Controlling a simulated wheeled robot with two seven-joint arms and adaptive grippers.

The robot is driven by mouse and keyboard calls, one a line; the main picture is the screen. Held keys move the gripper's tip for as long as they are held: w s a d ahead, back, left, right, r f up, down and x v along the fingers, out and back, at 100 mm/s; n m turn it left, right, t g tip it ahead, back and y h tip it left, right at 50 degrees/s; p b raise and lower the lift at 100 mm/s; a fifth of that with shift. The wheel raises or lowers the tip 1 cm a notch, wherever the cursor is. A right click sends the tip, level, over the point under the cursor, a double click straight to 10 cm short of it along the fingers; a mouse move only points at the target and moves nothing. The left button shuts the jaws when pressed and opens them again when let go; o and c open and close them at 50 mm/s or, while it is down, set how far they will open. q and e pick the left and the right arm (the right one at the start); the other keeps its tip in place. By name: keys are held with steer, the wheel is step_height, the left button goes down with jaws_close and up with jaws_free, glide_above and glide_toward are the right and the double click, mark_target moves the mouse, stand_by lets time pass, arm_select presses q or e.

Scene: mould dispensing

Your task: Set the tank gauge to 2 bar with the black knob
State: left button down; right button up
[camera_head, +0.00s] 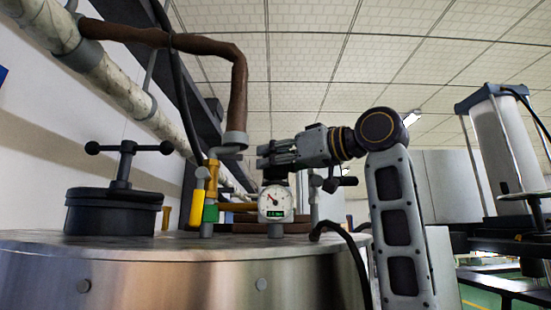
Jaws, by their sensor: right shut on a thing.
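The tank gauge (276,203) is a round white dial with a red needle and a small green digital display. It stands upright on the tank's lid, and its digits are too small to read surely. The black knob (276,178) shows directly above the gauge, its upper part hidden by the fingers. My right gripper (268,160) reaches in from the right, level above the gauge, and is shut on the black knob. My left gripper is not in view.
The steel tank lid (150,245) carries a black clamped hatch (117,205) on the left. A yellow-handled valve (197,205) and a brown pipe (238,90) stand close left of the gauge. A black hose (350,245) curves over the lid's right edge.

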steer(key=o, duration=1)
steer(key=shift+d, duration=0.15)
steer(key=v, duration=1.2)
steer(key=shift+w, duration=0.1)
